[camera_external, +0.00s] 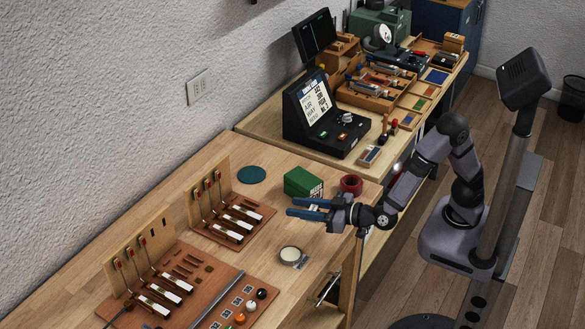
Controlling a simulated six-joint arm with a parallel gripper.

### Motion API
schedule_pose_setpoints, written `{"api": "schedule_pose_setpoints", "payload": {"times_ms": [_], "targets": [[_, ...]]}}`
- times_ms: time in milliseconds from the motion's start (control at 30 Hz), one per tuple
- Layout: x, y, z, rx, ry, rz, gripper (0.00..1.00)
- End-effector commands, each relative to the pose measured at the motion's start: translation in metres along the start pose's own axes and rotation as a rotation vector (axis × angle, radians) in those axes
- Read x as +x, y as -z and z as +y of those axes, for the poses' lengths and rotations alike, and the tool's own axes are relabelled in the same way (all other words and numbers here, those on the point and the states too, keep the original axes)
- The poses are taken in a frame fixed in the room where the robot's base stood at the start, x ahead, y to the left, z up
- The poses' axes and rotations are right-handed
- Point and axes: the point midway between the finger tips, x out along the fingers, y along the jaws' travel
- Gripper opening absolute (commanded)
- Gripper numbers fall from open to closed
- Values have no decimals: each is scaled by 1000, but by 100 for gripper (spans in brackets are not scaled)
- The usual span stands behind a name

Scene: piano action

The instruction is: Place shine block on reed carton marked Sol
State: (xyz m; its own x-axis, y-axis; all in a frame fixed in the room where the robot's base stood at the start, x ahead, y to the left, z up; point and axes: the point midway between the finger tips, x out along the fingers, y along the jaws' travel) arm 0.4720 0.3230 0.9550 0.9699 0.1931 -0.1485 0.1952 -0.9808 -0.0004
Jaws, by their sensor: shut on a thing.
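My gripper (297,207) reaches in from the right, its two blue fingers pointing left above the wooden bench. It is shut on a small pale object (314,207), which I take to be the shine block. The fingers hide most of it. A green carton (298,182) with a printed white label on its side stands on the bench just behind the fingers. The label is too small to read, so I cannot tell if it says Sol. The held block appears in front of the carton, not on top of it.
A dark red ring (350,184) stands right of the carton, close to my wrist. A dark green disc (252,174) lies behind left. A round pale tin (290,254) is nearer the front. Piano-key racks (228,222) fill the left. A black console (328,118) stands behind.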

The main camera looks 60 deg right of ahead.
Motion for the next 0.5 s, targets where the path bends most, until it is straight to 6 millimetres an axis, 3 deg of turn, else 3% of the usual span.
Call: {"api": "schedule_pose_setpoints", "payload": {"times_ms": [200, 500], "targets": [[-4, 27, 0, 2, 0, 1, 9], [-2, 36, 8, 3, -16, -1, 9]]}}
